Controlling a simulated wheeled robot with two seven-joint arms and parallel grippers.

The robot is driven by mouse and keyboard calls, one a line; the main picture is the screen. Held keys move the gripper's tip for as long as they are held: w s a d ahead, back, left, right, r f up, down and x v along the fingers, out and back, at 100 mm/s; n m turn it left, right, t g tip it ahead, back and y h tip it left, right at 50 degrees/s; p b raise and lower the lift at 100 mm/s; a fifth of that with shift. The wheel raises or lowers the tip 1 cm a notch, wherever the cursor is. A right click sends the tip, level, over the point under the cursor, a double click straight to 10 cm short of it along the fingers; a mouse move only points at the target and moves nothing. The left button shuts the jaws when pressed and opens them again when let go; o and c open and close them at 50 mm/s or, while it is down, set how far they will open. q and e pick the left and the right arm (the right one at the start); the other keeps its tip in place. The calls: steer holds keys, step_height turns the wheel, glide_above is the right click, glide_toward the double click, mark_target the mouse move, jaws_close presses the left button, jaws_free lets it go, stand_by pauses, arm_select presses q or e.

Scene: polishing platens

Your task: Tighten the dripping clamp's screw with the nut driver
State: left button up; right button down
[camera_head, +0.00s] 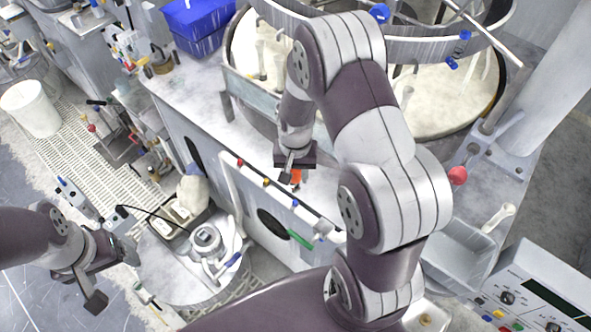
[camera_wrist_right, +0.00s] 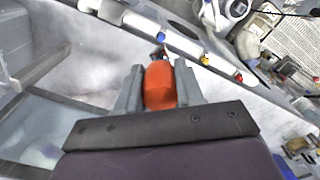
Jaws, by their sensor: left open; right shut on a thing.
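My right gripper (camera_head: 294,165) is shut on the nut driver's orange handle (camera_head: 296,176), above the bench edge. The wrist view shows the handle (camera_wrist_right: 160,86) between both fingers, with a dark tip pointing at the pale pipe. The pipe carries a blue-marked clamp (camera_head: 295,202), a yellow one (camera_head: 266,182) and a red one (camera_head: 240,162). In the wrist view the driver tip is close to the blue clamp (camera_wrist_right: 161,37); contact cannot be told. No drip is distinguishable. My left gripper (camera_head: 110,260) is open and empty at the lower left.
A round table (camera_head: 180,283) with a metal device (camera_head: 207,240) and a tray stands beside my left gripper. A big round platen (camera_head: 440,110) lies behind my right arm. A grey bin (camera_head: 460,250) is at the right. A white bucket (camera_head: 33,110) stands far left.

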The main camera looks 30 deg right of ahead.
mark_target(295, 186)
step_height(295, 186, down, 5)
steer(key=b, duration=0.3)
steer(key=shift+w, duration=0.15)
steer(key=shift+f+b, duration=0.5)
steer(key=shift+w, duration=0.1)
steer(key=shift+r+p, duration=0.1)
steer(key=shift+p, duration=0.3)
stand_by(0.5)
steer(key=shift+f+b, duration=0.55)
steer(key=shift+f, duration=0.25)
steer(key=shift+r, duration=0.1)
